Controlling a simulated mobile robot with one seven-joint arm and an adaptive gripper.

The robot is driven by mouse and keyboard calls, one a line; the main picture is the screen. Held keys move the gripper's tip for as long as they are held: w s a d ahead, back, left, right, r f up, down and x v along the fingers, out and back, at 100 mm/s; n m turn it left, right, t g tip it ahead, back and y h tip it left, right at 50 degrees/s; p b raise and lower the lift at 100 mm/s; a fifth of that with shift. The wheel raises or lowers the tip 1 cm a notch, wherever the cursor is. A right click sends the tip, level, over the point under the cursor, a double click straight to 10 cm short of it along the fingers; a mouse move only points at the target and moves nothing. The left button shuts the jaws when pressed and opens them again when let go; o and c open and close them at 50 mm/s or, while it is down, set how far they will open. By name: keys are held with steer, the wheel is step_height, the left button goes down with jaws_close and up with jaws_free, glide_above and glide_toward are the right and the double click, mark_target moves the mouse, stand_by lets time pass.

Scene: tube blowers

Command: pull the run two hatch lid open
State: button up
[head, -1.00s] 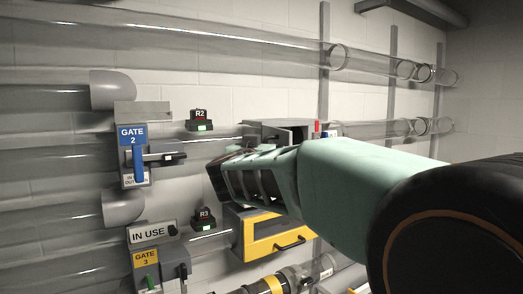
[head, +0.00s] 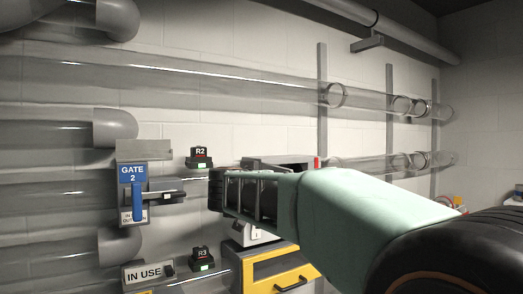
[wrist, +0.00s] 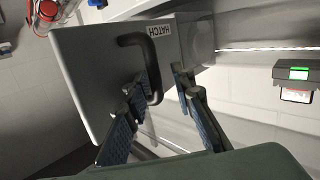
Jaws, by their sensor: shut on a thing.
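The run two hatch box (head: 285,162) is on the R2 tube in the head view, mostly hidden behind my gripper (head: 216,190). In the wrist view its grey lid (wrist: 85,75) fills the upper left. The lid bears a black bar handle (wrist: 128,40) and a white HATCH label (wrist: 158,30). My gripper (wrist: 163,82) has its two fingers on either side of the handle's near part and is shut on it. How far the lid stands from its frame is hard to tell.
The R2 light unit (head: 200,157) and the blue GATE 2 lever (head: 137,195) are left of my gripper. Clear tubes run along the wall.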

steer(key=shift+m+t, duration=0.3)
steer(key=shift+t, duration=0.5)
steer(key=r, duration=1)
steer(key=shift+s, duration=0.3)
steer(key=shift+n+g, duration=0.4)
steer(key=shift+g, duration=0.4)
steer(key=f, duration=0.9)
steer(key=shift+w+a, duration=0.15)
steer(key=shift+w, duration=0.1)
steer(key=s+a+f, duration=0.1)
steer(key=s+a, duration=0.4)
steer(key=a, duration=0.5)
steer(key=shift+s+a, duration=0.35)
steer(key=shift+a, duration=0.05)
